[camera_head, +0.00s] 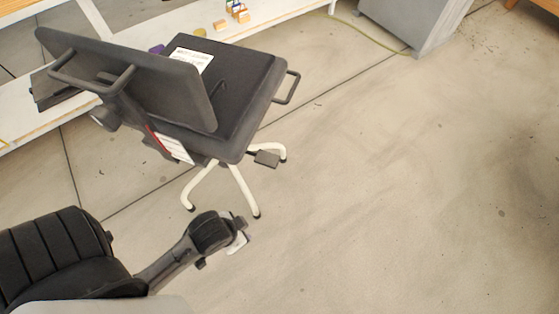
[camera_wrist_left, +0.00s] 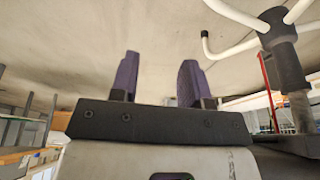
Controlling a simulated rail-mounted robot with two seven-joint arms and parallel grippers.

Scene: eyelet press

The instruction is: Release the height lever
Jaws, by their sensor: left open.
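A dark chair (camera_head: 235,85) stands on a white, several-legged base (camera_head: 238,185). A small dark paddle (camera_head: 266,158), which looks like the height lever, sticks out low under the right side of the seat. My left gripper (camera_head: 240,236) is in front of the base and below the paddle in the picture, apart from both. In the left wrist view, its two purple fingers (camera_wrist_left: 157,78) are spread with nothing between them. That view appears upside down, with the white legs (camera_wrist_left: 235,45) and dark column (camera_wrist_left: 284,60) at the upper right. I cannot make out the lever there. My right gripper is not in view.
A white bench (camera_head: 120,20) runs behind the chair, with small blocks (camera_head: 238,12) on it. A grey cabinet (camera_head: 415,22) stands at the back right. A cable (camera_head: 365,38) lies on the floor near it. The floor to the right is clear.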

